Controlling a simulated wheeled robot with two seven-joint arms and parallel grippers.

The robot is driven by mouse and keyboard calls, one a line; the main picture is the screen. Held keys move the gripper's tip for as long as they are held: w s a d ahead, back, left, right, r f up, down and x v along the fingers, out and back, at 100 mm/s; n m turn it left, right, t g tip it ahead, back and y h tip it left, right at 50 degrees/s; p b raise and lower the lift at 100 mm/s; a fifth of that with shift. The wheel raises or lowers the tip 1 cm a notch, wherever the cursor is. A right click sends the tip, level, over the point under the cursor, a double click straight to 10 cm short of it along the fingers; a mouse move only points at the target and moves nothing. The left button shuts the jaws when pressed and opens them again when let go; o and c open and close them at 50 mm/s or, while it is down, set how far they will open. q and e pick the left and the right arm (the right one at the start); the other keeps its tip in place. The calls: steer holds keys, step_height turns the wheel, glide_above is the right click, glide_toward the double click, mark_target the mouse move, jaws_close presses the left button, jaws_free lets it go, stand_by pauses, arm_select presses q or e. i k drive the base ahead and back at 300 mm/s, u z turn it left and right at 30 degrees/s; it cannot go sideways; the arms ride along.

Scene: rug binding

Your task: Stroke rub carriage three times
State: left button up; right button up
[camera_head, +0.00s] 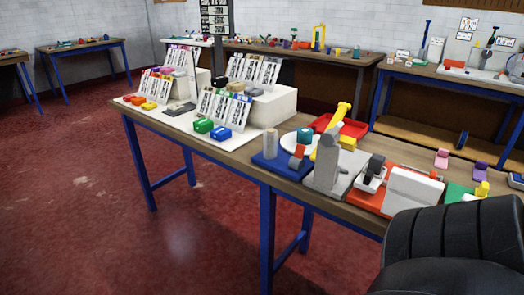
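I cannot tell for certain which part is the rub carriage. On the bench's right half, a dark-topped block on a white base (372,172) sits on a red plate (362,198), beside a white block (413,188). To their left stand an upright grey body (325,165) with a yellow lever (342,113), and a blue base (268,164) with a grey cylinder (270,143). A black ribbed part of mine fills the lower right corner and hides that end of the bench. Neither gripper's fingers show.
The wooden bench (152,122) with blue legs runs across the middle. White stands with printed cards and small coloured blocks fill its left half. A red tray (352,128) lies behind the grey body. Other benches line the walls. The red floor (90,200) at left is clear.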

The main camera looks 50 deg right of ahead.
mark_target(368, 181)
steer(key=u, duration=0.8)
steer(key=k, duration=1.05)
steer(key=z, duration=1.55)
